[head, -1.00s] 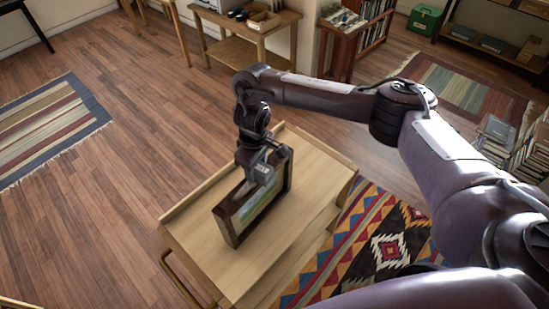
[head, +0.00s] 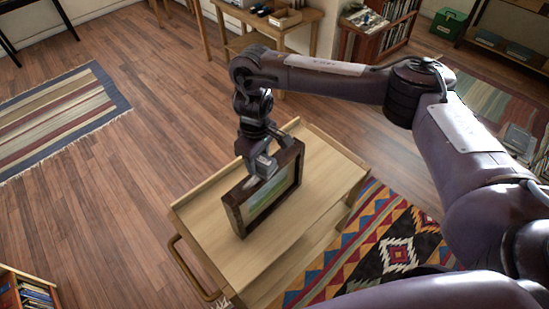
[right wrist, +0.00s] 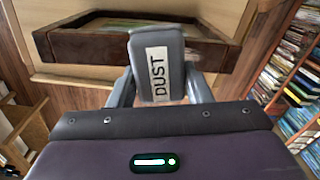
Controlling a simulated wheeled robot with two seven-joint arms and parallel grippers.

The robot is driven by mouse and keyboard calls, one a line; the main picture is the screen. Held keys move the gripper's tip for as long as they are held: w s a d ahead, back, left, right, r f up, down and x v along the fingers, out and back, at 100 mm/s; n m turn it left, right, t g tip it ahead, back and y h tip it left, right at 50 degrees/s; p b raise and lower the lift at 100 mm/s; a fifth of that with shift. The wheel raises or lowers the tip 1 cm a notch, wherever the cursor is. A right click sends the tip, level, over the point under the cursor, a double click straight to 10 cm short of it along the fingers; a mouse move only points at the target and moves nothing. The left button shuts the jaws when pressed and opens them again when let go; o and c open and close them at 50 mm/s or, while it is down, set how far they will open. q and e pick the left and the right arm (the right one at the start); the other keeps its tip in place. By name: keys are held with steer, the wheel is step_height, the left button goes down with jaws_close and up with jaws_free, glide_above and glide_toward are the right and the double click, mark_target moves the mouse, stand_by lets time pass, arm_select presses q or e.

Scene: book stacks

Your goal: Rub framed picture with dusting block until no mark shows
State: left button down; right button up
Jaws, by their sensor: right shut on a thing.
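The framed picture (head: 281,194) has a dark wooden frame and a pale green-blue image. It stands upright on a light wooden trolley top (head: 207,219). My right gripper (head: 262,168) is at its upper edge, over the near-left half. In the right wrist view, the right gripper (right wrist: 158,88) is shut on a grey dusting block (right wrist: 174,44) labelled DUST. The block overlaps the dark frame (right wrist: 85,46) in that view; whether they touch I cannot tell. The picture's face is partly covered by the gripper, and no mark can be made out. My left gripper is not in view.
The trolley top is bare around the picture, with a raised edge and a handle (head: 190,268) at the near left. A patterned rug (head: 385,245) lies to the right, a striped rug (head: 60,130) to the left. Bookshelves (right wrist: 293,90) show in the right wrist view.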

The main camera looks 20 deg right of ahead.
step_height(320, 180, up, 2)
steer(key=shift+s+r, duration=0.1)
steer(key=shift+s, duration=0.05)
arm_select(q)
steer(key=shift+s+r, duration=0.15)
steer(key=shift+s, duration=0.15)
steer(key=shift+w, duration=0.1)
arm_select(e)
steer(key=shift+w+a, duration=0.1)
steer(key=shift+w, duration=0.1)
steer(key=shift+w+d+r, duration=0.1)
steer(key=shift+d+r, duration=0.05)
steer(key=shift+r, duration=0.45)
steer(key=shift+d+r, duration=0.15)
steer(key=shift+r, duration=0.45)
steer(key=shift+d+r, duration=0.15)
steer(key=shift+r, duration=0.05)
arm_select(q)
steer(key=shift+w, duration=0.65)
arm_select(e)
steer(key=shift+w, duration=0.1)
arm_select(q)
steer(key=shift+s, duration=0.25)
arm_select(e)
steer(key=shift+a, duration=0.2)
